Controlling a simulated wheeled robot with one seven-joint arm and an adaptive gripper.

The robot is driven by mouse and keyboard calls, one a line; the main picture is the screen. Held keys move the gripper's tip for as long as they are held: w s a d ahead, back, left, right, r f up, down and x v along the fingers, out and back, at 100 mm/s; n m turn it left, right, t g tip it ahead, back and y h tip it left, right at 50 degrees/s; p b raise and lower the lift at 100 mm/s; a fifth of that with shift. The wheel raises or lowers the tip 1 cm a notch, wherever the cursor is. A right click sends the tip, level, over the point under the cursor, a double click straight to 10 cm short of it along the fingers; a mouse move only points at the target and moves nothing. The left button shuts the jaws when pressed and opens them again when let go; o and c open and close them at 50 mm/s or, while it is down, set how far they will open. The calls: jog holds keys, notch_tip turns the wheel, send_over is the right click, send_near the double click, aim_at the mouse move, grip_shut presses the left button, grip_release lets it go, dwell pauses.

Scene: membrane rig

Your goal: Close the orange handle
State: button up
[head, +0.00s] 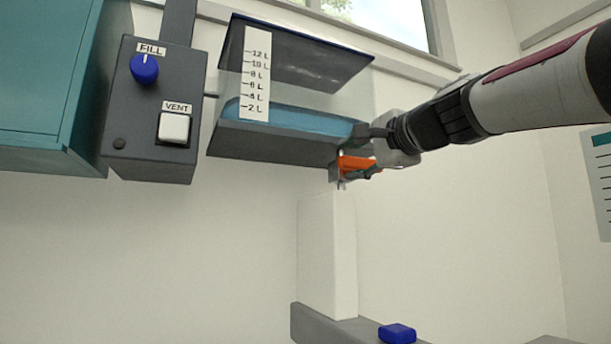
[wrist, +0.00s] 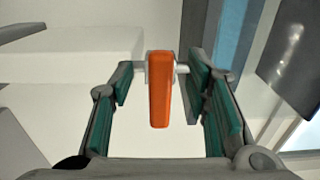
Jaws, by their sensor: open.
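The orange handle (head: 356,166) sits below the right underside of the water tank (head: 262,136), on a small grey fitting. In the wrist view the orange handle (wrist: 159,90) is a long bar pointing toward my gripper, on a pale horizontal stem. My gripper (head: 358,160) is at the handle, partly covering it in the head view. In the wrist view my gripper (wrist: 160,92) is open, with one teal-padded finger on each side of the handle. Gaps show between the handle and both fingers.
A dark control box with a blue FILL knob (head: 144,69) and a white VENT switch (head: 173,128) hangs left of the tank. A teal cabinet (head: 50,80) is at far left. A pale column (head: 328,255) and a blue block (head: 397,333) are below. Open space lies beneath the tank.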

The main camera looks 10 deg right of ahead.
jog(key=v, duration=0.7)
jog(key=shift+s, duration=0.3)
jog(key=s+a+f+n+g+p, duration=0.1)
jog(key=s+f+n+g+p, duration=0.15)
jog(key=f, duration=0.35)
jog(key=s+a+f+n+g+p, duration=0.1)
jog(key=s+a+f+n+g, duration=0.15)
jog(key=f, duration=0.45)
jog(key=s+d+f+n+g+h+p, duration=0.2)
jog(key=s+f+n+g, duration=0.2)
jog(key=s+f, duration=0.7)
jog(key=s+d+f+n+g+h+p, duration=0.2)
jog(key=s+f+n+g+h, duration=0.1)
jog(key=s+f, duration=0.9)
notch_tip(320, 180, down, 3)
jog(key=shift+s+f+n+g+h+p, duration=0.15)
jog(key=shift+s+n+g+h+p, duration=0.25)
jog(key=shift+n, duration=0.7)
jog(key=shift+w, duration=0.15)
